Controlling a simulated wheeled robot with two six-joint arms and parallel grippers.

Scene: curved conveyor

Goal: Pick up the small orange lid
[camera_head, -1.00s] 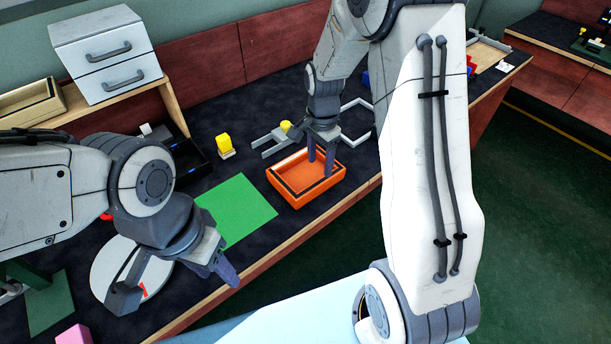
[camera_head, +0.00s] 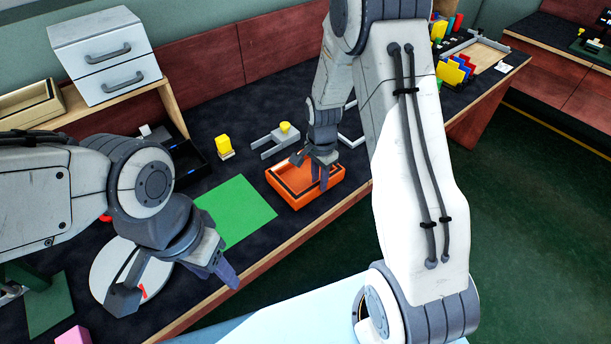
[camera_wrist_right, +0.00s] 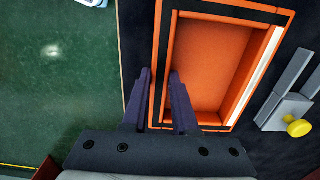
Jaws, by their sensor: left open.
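The orange piece (camera_head: 288,193), seemingly the lid, looks like a shallow open tray with a dark band inside its rim. It lies on the dark tabletop near the front edge. My right gripper (camera_head: 309,170) is over it, fingers pointing down and apart. In the right wrist view my right gripper (camera_wrist_right: 161,75) has one finger outside the wall of the orange piece (camera_wrist_right: 212,65) and one on its inner side. I cannot tell whether they touch it. My left gripper (camera_head: 178,291) is open and empty at the table's front edge, in front of the white round plate (camera_head: 105,268).
A green mat (camera_head: 237,208) lies left of the orange piece. Behind are a yellow block (camera_head: 223,145) and a grey forked piece (camera_head: 268,146) with a yellow knob. A drawer unit (camera_head: 105,55) stands at the back left. My right arm hides part of the table.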

